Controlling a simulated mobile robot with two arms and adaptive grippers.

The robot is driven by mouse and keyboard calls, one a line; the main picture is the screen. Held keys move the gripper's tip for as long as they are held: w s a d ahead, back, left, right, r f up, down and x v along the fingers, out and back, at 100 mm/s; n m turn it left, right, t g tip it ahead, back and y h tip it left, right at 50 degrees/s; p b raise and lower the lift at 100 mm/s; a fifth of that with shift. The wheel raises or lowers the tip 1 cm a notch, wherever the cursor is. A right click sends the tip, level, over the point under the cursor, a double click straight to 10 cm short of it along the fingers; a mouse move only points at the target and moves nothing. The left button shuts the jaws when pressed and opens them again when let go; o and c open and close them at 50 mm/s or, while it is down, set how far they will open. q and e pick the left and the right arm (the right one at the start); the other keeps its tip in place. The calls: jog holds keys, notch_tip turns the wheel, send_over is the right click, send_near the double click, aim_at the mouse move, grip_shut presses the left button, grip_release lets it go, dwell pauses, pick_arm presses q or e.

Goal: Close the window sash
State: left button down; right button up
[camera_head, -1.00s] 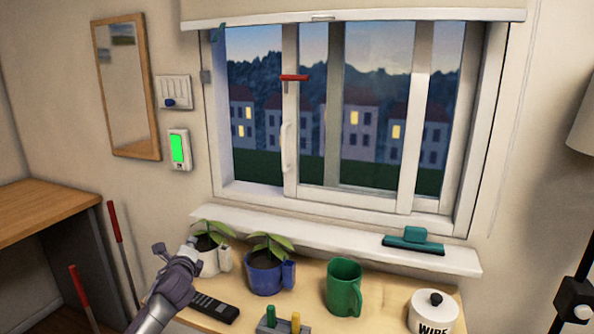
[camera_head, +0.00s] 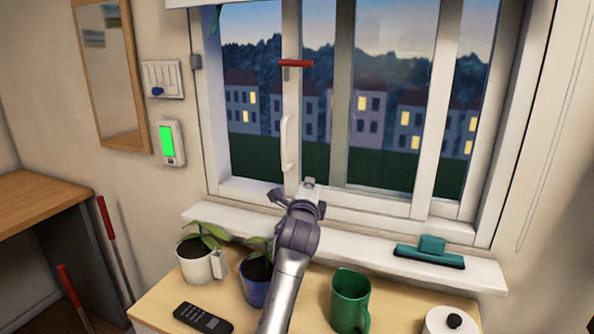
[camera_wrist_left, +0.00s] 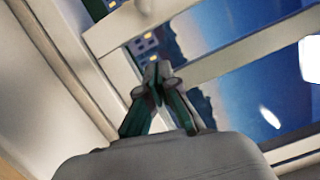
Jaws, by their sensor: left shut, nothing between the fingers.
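The white-framed window sash (camera_head: 437,120) stands in the window frame (camera_head: 207,110), with a tall gap showing dusk scenery left of its left stile. A white vertical pull handle (camera_head: 287,143) is on that stile, and a red lever (camera_head: 296,63) sits higher up on it. My left gripper (camera_head: 295,188) is shut and empty, in front of the window's lower part just below the pull handle. In the left wrist view its fingertips (camera_wrist_left: 157,74) meet in front of white frame bars and glass. I cannot tell whether they touch the frame. My right gripper is not in view.
On the sill (camera_head: 365,243) lies a teal squeegee (camera_head: 430,252). Below, the wooden surface holds a white plant pot (camera_head: 195,267), a blue pot (camera_head: 254,290) partly behind my arm, a remote (camera_head: 203,318), a green mug (camera_head: 350,302) and a lidded white jar (camera_head: 450,322).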

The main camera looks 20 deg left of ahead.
aim_at(298, 166)
pick_arm(q)
jog(key=x, duration=0.6)
jog(key=shift+s+a, duration=0.1)
jog(key=shift+a, duration=0.05)
jog(key=shift+s+a+r+p, duration=0.1)
jog(key=shift+a+r+p, duration=0.1)
jog(key=shift+a+p, duration=0.3)
jog(key=shift+s+a+r+p, duration=0.15)
jog(key=shift+a+p, duration=0.15)
jog(key=shift+a, duration=0.4)
jog(key=shift+w+a, duration=0.15)
jog(key=shift+a, duration=0.45)
jog(key=shift+f, duration=0.1)
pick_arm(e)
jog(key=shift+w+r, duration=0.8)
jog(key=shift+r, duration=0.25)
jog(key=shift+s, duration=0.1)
